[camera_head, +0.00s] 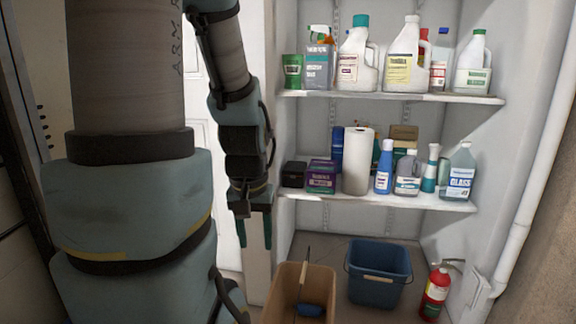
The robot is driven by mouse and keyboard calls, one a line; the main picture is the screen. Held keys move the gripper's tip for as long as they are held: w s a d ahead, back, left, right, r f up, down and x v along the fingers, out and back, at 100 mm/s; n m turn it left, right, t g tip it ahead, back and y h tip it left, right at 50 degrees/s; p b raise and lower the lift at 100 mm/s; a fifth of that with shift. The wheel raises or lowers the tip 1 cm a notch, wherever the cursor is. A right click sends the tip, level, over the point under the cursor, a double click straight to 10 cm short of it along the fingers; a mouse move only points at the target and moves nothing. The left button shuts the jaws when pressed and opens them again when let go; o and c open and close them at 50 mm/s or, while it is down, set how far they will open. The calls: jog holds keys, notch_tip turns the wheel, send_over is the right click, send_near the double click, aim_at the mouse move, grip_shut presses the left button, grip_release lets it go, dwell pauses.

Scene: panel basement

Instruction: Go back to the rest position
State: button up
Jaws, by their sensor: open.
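My gripper (254,232) hangs at the end of my arm, pointing down, left of the middle of the head view. Its two dark green fingers are apart with nothing between them. It is in front of the white wall edge beside the shelf recess, left of the lower shelf and above the level of the tan bin. My large arm links fill the left of the view and hide what is behind them.
An upper shelf (390,97) and a lower shelf (380,199) hold several bottles and boxes. On the floor are a tan bin (327,282), a blue bucket (379,290) and a red extinguisher-like bottle (435,294). A white pipe (541,130) runs down the right.

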notch_tip(320, 180, up, 18)
jog(key=p, duration=1.5)
jog(key=shift+p, duration=0.3)
dwell(0.3)
